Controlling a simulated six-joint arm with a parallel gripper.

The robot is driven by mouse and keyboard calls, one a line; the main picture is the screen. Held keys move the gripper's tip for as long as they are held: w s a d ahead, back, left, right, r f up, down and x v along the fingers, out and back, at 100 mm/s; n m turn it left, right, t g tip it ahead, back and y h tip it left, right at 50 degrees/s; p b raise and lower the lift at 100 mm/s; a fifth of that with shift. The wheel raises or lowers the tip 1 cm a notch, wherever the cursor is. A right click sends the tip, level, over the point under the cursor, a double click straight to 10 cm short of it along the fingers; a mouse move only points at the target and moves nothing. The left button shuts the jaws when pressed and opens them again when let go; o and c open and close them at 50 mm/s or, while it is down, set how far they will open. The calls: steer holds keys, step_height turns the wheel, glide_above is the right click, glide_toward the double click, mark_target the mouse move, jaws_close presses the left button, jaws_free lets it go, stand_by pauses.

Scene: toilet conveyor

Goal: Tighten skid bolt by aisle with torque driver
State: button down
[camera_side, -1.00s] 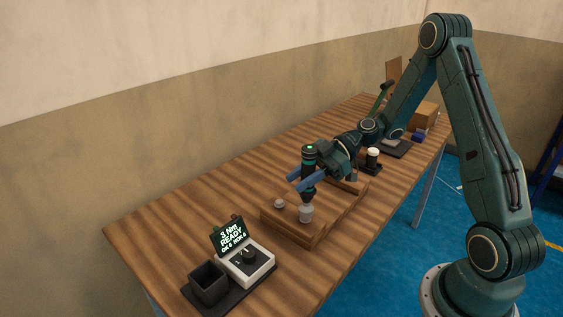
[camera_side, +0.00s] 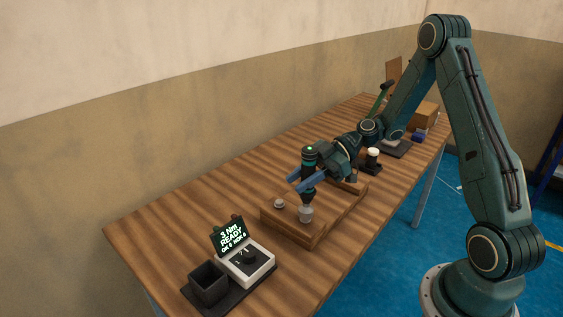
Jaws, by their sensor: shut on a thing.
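My gripper (camera_side: 306,181) is shut on the torque driver (camera_side: 309,158), a dark upright tool with teal bands. Its lower end points down at a pale grey skid bolt (camera_side: 306,214) on the near side of the wooden skid (camera_side: 317,238). The driver tip is at or just above the bolt head; I cannot tell whether they touch. A second bolt (camera_side: 279,203) stands on the skid to the left. The controller (camera_side: 246,263) has a screen (camera_side: 232,234) reading "3 Nm READY" with a small count line below.
A black open bin (camera_side: 208,285) stands beside the controller at the table's near end. A black holder with a white-topped item (camera_side: 373,157) stands behind the skid. A cardboard box (camera_side: 425,115) is at the far end. The wooden table (camera_side: 180,210) is clear left of the skid.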

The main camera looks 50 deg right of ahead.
steer(key=shift+f, duration=1.15)
stand_by(1.6)
steer(key=shift+r, duration=0.2)
stand_by(2.0)
